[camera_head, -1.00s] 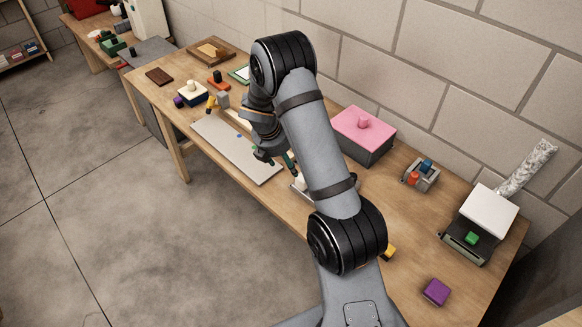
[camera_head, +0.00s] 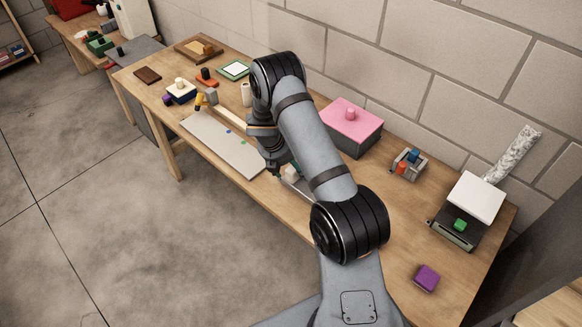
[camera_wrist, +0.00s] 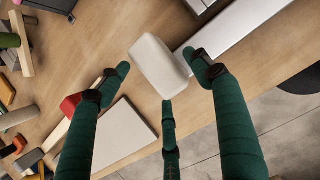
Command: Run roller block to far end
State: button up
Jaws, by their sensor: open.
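A pale rounded block (camera_wrist: 158,65), which looks like the roller block, lies between my open fingers in the wrist view. It sits at the near end of a long white flat strip (camera_wrist: 238,32). In the head view the block (camera_head: 291,173) shows just right of my gripper (camera_head: 277,171), partly hidden by my arm. My gripper (camera_wrist: 158,85) has dark green fingers spread around the block, with one fingertip close to its right side. I cannot tell whether any finger touches it. Much of the strip is hidden behind my arm in the head view.
A pale board (camera_head: 222,143) with small coloured dots lies left of my gripper along the table's front edge. A pink-topped box (camera_head: 350,118) stands behind my arm. A grey fixture (camera_head: 408,164) and a purple block (camera_head: 427,278) are to the right.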

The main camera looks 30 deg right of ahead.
jog(key=shift+d+f, duration=0.1)
jog(key=shift+f, duration=0.2)
jog(key=shift+c, duration=0.4)
jog(key=c, duration=1.5)
grip_shut()
